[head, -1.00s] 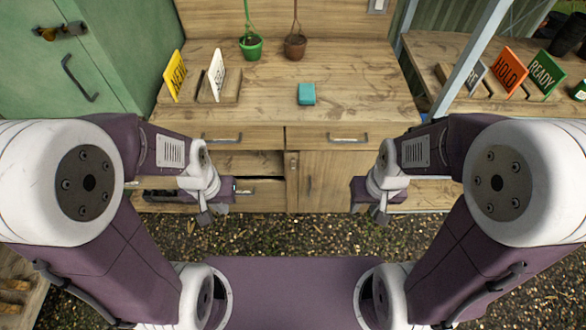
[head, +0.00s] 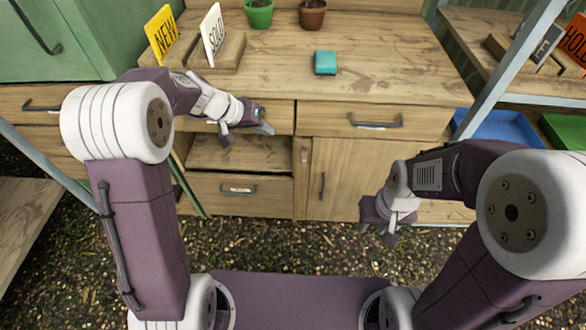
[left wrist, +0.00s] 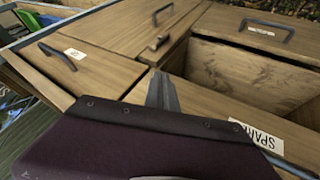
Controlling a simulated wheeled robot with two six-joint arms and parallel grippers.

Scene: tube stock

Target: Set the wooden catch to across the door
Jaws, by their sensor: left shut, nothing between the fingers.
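The wooden catch (head: 302,153) is a small piece on the upright post between the open niche and the cabinet door (head: 355,180). It seems to stand upright along the post, clear of the door, which looks closed. In the left wrist view the catch (left wrist: 158,43) shows beyond my fingers, near the door's handle. My left gripper (head: 262,129) is shut and empty, in front of the left top drawer, left of the catch and apart from it. Its fingers (left wrist: 162,92) also show in the wrist view. My right gripper (head: 377,236) hangs low before the door; its opening is unclear.
The drawer handle (head: 375,122) juts out above the door, and the door handle (head: 322,185) is right of the catch. The open niche (head: 240,153) lies left of it. A teal block (head: 325,62) sits on the bench top.

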